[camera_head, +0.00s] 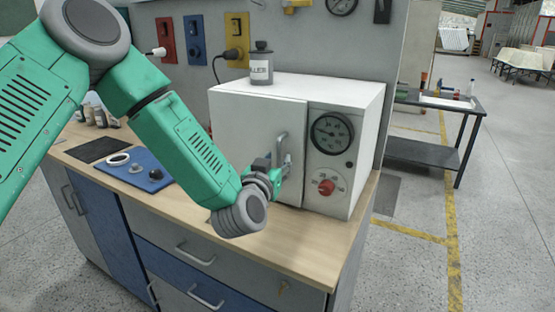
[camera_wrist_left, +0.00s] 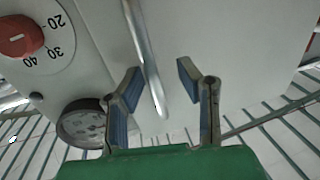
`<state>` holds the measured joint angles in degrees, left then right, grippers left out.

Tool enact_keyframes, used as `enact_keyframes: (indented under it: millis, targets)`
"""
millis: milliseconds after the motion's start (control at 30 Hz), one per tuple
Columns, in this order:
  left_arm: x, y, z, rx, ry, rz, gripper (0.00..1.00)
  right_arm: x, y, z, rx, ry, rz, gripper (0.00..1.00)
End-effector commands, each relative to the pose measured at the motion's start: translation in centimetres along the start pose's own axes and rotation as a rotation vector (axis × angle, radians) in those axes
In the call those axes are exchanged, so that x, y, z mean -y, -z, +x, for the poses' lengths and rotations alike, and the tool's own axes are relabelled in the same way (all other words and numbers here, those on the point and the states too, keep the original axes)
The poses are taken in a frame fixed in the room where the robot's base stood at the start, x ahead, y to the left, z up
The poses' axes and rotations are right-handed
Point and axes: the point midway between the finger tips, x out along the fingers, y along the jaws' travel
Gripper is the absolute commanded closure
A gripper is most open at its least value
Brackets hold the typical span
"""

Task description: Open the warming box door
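The white warming box (camera_head: 358,130) stands on the wooden counter. Its door (camera_head: 245,125) looks shut, flush with the front. A silver vertical handle (camera_head: 281,148) sits near the door's right edge. My left gripper (camera_head: 283,172) is at the lower part of the handle, its fingers partly hidden by the wrist. In the left wrist view the gripper (camera_wrist_left: 160,80) is open, with the blue-padded fingers on either side of the handle (camera_wrist_left: 147,62). Gaps show between the pads and the bar. My right gripper is not in view.
A gauge (camera_head: 332,132) and a red knob (camera_head: 326,187) are right of the door. A blue mat (camera_head: 150,178) with small parts lies left on the counter (camera_head: 300,245).

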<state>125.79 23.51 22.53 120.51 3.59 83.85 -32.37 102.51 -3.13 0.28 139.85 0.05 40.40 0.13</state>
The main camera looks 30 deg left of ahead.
Motion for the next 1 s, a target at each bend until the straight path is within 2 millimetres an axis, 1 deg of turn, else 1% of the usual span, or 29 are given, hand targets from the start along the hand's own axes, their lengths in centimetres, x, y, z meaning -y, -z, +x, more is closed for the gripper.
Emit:
enact_keyframes:
  millis: [100,333,367,400,433,767,1000]
  targets:
    - [-0.2,0.0,0.4,0.0,-0.001,0.001,0.69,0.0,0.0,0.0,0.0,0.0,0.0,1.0]
    - [-0.1,0.0,0.4,0.0,-0.001,0.0,0.69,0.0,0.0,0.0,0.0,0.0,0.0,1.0]
    - [0.0,0.0,0.5,0.0,-0.001,0.0,0.76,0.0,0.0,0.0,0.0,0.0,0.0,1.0]
    - [0.0,0.0,0.5,0.001,-0.001,0.0,0.9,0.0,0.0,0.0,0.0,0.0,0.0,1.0]
    - [0.0,0.0,0.5,0.001,-0.001,0.0,1.0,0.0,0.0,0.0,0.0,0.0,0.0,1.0]
    - [0.0,-0.1,0.3,0.002,-0.009,-0.001,1.0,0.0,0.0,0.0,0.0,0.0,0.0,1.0]
    - [0.3,0.0,-0.9,0.003,-0.09,0.0,1.0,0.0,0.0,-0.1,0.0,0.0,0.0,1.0]
